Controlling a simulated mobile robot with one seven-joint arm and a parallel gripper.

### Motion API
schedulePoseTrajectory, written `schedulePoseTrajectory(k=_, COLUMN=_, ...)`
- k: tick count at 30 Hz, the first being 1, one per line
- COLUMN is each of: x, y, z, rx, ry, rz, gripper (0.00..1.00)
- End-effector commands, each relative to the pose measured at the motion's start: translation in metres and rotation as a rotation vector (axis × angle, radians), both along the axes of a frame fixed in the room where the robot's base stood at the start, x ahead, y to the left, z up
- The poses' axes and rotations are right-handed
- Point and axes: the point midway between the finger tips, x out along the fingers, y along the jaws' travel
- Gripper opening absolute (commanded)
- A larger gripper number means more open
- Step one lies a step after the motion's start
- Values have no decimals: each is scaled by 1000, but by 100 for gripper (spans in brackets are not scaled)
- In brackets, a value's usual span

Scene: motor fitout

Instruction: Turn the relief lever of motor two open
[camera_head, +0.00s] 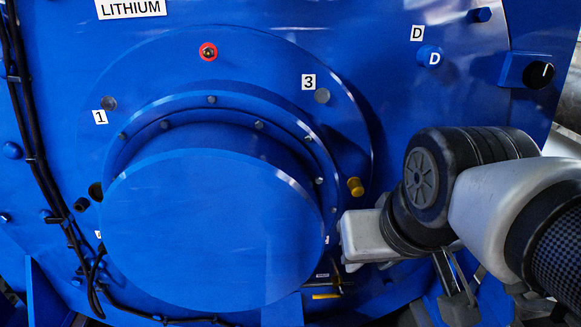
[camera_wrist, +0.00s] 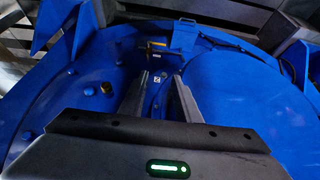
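A small lever with a yellow handle (camera_head: 325,296) sits low on the blue motor, just below and right of its big round cover (camera_head: 210,230). A small dark bar-like fitting (camera_wrist: 158,47) shows beyond my fingertips in the wrist view; it may be the same lever, but I cannot be sure. No motor number is readable. My gripper (camera_wrist: 158,92) is open, its two fingers apart with nothing held between them. A small white label (camera_wrist: 157,80) shows on the blue surface between the fingers. In the head view my arm comes from the right, and the fingertips are hard to make out.
A yellow plug (camera_head: 355,187) sticks out right of the cover. Bolts tagged 1 (camera_head: 108,103) and 3 (camera_head: 322,95), a red-ringed fitting (camera_head: 208,52) and a black knob (camera_head: 540,74) sit higher. Black cables (camera_head: 32,150) run down the left side.

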Motion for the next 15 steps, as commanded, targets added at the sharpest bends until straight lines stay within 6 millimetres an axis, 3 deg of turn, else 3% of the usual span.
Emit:
schedulePoseTrajectory(k=1, x=0, y=0, z=-20, rx=0, ry=0, rz=0, gripper=30)
schedulePoseTrajectory(k=2, x=0, y=0, z=-26, rx=0, ry=0, rz=0, gripper=30)
schedulePoseTrajectory(k=4, x=7, y=0, z=-15, rx=48, ry=54, rz=-56, gripper=30)
schedulePoseTrajectory(k=15, x=45, y=-1, z=-41, rx=325, ry=347, rz=-412, gripper=30)
